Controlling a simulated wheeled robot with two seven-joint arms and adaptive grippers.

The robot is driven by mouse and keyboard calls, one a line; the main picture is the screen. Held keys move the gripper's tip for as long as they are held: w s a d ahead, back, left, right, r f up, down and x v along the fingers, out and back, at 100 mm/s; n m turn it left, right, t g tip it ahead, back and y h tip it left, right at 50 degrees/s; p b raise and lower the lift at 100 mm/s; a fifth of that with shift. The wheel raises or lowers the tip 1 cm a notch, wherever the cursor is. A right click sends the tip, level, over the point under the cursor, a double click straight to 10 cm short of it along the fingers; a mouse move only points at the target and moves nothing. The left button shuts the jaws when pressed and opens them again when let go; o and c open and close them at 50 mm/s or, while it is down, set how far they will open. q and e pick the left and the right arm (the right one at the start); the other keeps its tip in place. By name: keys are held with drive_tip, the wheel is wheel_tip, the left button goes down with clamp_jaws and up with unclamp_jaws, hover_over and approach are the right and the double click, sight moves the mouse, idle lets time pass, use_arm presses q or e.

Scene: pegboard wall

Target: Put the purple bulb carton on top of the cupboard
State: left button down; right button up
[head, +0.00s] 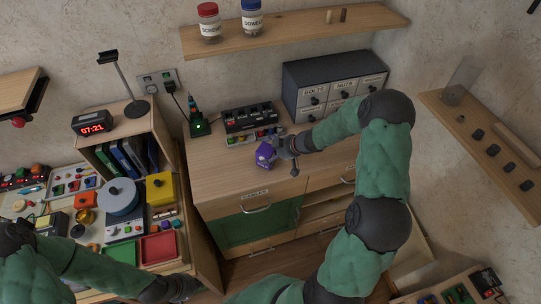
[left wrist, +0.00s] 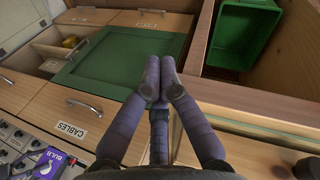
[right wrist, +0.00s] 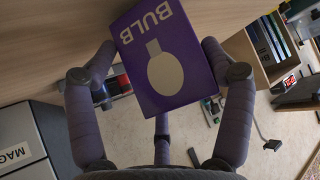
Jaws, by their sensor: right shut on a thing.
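The purple bulb carton (head: 265,154) is over the wooden cupboard top (head: 222,180), near its middle. My right gripper (head: 284,148) is shut on it from the right. In the right wrist view the carton (right wrist: 166,60) sits between the fingers, its BULB label showing tilted and upside down. I cannot tell whether its underside touches the cupboard top. The carton also shows at the lower left of the left wrist view (left wrist: 48,165). My left gripper (left wrist: 160,75) is empty, its fingertips together, in front of the cupboard's green door (left wrist: 125,58); it is low in the head view (head: 180,288).
A switch panel (head: 250,120) and a grey labelled drawer unit (head: 330,85) stand at the back of the cupboard top. A soldering-type tool stand (head: 198,122) is at its back left. A shelf with two jars (head: 290,33) hangs above. The front left of the top is clear.

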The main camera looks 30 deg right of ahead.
drive_tip(key=shift+f, duration=0.4)
drive_tip(key=shift+r, duration=0.15)
drive_tip(key=o, duration=1.1)
drive_tip(key=shift+f, duration=0.2)
drive_tip(key=shift+c, duration=0.2)
drive_tip(key=shift+r, duration=0.25)
drive_tip(key=p+v, duration=0.4)
drive_tip(key=v, duration=0.8)
drive_tip(key=shift+p, duration=0.3)
